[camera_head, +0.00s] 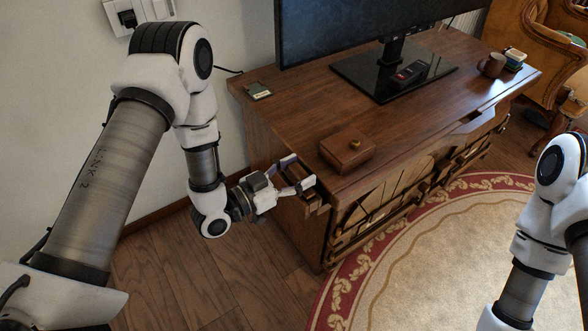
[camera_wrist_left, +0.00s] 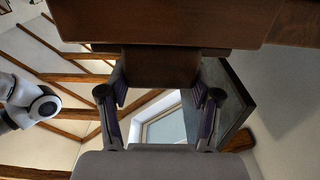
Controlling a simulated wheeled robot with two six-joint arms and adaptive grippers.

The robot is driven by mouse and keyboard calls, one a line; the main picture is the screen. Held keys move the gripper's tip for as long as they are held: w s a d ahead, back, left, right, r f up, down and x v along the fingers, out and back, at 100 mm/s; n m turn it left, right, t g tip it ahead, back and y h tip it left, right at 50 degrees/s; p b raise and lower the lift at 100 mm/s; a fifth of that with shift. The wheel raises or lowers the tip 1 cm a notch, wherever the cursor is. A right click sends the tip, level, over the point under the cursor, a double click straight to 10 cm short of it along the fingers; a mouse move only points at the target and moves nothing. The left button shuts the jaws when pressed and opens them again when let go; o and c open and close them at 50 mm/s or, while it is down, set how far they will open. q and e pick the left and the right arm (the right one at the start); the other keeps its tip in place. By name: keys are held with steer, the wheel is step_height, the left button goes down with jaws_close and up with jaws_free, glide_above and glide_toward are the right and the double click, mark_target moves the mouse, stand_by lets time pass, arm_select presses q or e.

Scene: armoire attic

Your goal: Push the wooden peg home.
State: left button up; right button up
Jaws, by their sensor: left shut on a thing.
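A brown wooden block, seemingly the peg (camera_wrist_left: 160,68), sits between the fingers of my left gripper (camera_head: 299,182), beside the left end of the wooden cabinet (camera_head: 284,224). In the left wrist view my left gripper (camera_wrist_left: 160,95) has one finger on each side of the block and is shut on it. The block's far end meets darker wood, and how deep it sits cannot be told. In the head view the fingers partly hide it. My right arm shows at the right edge, but its gripper is out of view.
A small wooden box (camera_head: 346,151) with a round knob stands on the cabinet top near the gripper. A monitor (camera_head: 372,32), a mug (camera_head: 492,65) and a small dark-green item (camera_head: 258,91) are also there. A patterned rug (camera_head: 440,262) lies in front; bare floor is at left.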

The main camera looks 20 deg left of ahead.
arm_select(q)
steer(key=o, duration=1.7)
steer(key=shift+o, duration=0.2)
steer(key=shift+s+a+f, duration=0.1)
steer(key=shift+s+a, duration=0.15)
steer(key=v, duration=1.1)
steer(key=shift+s, duration=0.2)
steer(key=shift+a, duration=0.1)
